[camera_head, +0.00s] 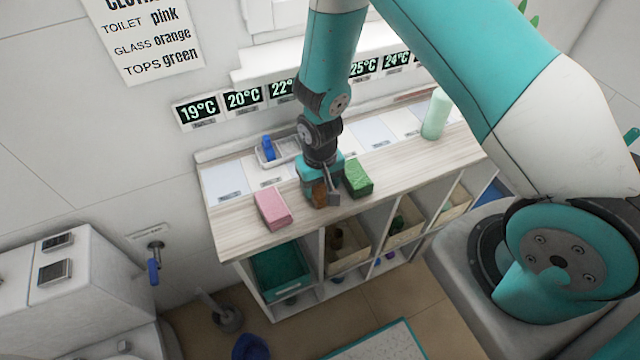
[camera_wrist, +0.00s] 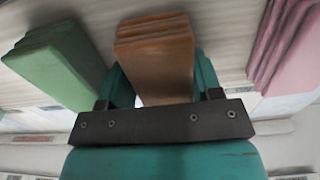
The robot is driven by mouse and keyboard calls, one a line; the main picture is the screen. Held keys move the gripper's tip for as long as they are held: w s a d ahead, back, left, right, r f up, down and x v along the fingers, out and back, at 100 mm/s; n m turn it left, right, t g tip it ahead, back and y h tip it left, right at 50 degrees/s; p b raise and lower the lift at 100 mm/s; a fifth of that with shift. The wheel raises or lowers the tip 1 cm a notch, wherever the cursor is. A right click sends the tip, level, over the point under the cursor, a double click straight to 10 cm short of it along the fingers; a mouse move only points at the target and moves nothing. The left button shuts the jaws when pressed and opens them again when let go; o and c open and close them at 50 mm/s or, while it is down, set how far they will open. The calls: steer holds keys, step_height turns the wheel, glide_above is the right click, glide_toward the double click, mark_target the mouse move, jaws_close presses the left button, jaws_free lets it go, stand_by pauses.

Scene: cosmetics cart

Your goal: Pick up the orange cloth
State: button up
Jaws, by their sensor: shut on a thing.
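The orange cloth (camera_wrist: 155,62) is a folded, layered block between the jaws of my gripper (camera_wrist: 155,92) in the wrist view. In the head view the orange cloth (camera_head: 319,193) is mostly hidden by my gripper (camera_head: 322,190), which points down at the wooden top of the cart between the pink and green cloths. My gripper is shut on the orange cloth. I cannot tell whether the cloth touches the cart top.
The pink cloth (camera_head: 272,208) lies to the left and the green cloth (camera_head: 357,178) close to the right. A white tray (camera_head: 284,150) with a blue item and a pale green bottle (camera_head: 436,114) stand further back. The cart top (camera_head: 240,232) is clear at front left.

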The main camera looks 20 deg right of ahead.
steer(key=shift+r, duration=0.1)
step_height(320, 180, up, 20)
steer(key=b, duration=0.3)
